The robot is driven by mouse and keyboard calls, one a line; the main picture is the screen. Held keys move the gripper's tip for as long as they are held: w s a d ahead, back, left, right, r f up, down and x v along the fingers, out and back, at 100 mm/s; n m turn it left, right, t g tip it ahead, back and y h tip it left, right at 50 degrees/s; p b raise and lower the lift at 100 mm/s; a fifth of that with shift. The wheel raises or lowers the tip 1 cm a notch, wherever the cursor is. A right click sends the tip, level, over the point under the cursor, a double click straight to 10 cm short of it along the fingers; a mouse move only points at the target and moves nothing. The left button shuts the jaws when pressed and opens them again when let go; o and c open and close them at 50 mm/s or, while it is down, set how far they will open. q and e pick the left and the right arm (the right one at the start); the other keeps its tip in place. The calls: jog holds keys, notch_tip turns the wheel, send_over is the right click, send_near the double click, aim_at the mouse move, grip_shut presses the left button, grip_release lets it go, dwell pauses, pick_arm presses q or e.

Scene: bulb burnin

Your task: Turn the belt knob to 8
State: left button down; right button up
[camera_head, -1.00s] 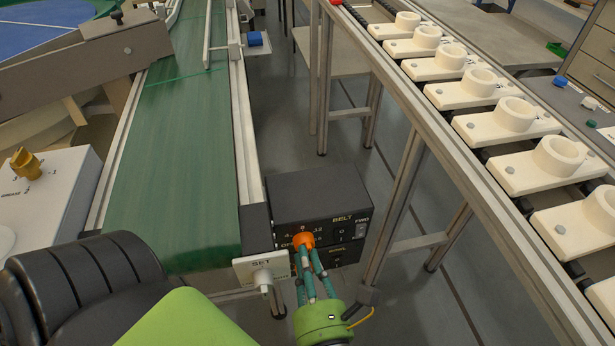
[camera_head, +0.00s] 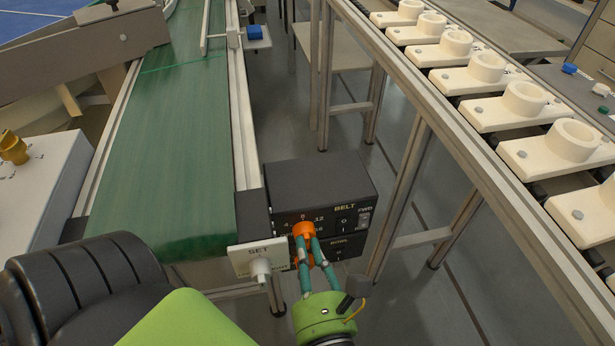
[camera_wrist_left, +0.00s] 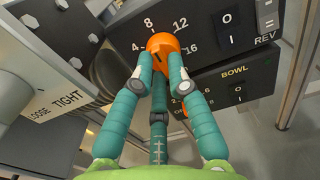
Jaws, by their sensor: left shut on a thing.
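The belt knob (camera_head: 304,229) is orange and sits on the front of a black control box (camera_head: 322,186) marked BELT. In the left wrist view the belt knob (camera_wrist_left: 166,42) has 4, 8, 12 and 16 printed around it, with 8 above it. A dark line shows on its face, but I cannot tell surely which number it points to. My left gripper (camera_head: 307,243) comes from below with its teal fingers closed around the knob. Its fingertips (camera_wrist_left: 161,72) cover the knob's lower sides. My right gripper is out of view.
A lower BOWL panel (camera_wrist_left: 235,84) has its own orange knob (camera_head: 302,260), partly behind the fingers. A metal frame with white holders (camera_head: 560,148) runs along the right.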

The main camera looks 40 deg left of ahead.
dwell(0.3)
pick_arm(q)
jog(key=c, duration=1.2)
grip_release()
